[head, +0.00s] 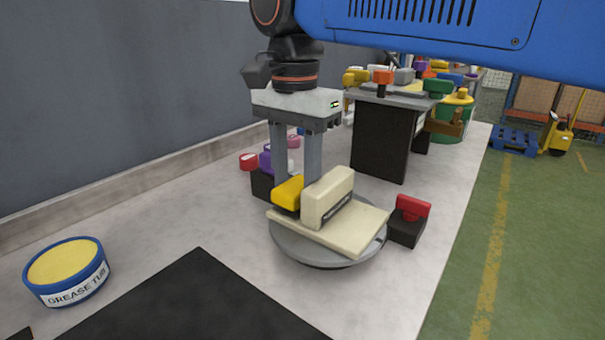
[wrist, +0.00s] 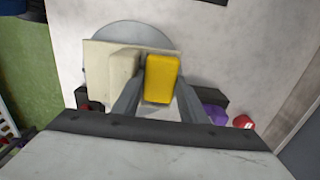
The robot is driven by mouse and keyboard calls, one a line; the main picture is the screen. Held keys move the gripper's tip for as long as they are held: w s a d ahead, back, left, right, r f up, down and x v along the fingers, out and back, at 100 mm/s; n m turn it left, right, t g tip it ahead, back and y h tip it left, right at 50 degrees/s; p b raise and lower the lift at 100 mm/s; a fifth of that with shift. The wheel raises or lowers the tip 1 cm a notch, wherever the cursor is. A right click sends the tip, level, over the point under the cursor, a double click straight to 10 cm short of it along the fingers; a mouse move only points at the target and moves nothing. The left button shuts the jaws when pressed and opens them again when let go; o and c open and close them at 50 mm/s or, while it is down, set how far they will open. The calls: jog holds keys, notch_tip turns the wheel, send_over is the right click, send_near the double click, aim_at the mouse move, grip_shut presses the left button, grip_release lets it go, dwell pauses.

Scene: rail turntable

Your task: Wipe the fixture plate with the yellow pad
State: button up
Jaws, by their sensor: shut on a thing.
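The yellow pad (head: 288,192) is held between the two fingers of my gripper (head: 297,178), which point down. In the wrist view the pad (wrist: 161,78) sits between the fingertips, beside a raised cream block. The cream fixture plate (head: 345,233) lies on a round grey turntable (head: 310,253), with the upright cream block (head: 327,198) on it bearing a dark label. The pad is at the plate's back left, partly hidden behind the block. I cannot tell whether its underside touches the plate.
A red-topped black stand (head: 406,225) is close to the turntable's right. Purple (head: 265,160) and red (head: 249,161) items are behind it. A blue grease tub (head: 66,273) and a black mat (head: 200,305) are at the front left. A cluttered bench section (head: 385,137) stands further back.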

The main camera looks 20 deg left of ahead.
aim_at(281, 195)
jog(key=shift+s+a+f, duration=0.1)
jog(key=shift+s+a, duration=0.15)
jog(key=shift+s, duration=0.7)
jog(key=shift+s+a+f, duration=0.1)
jog(key=shift+s+a, duration=0.15)
jog(key=shift+s, duration=0.65)
jog(key=shift+r, duration=3.05)
jog(key=shift+r, duration=0.1)
jog(key=shift+r, duration=1.4)
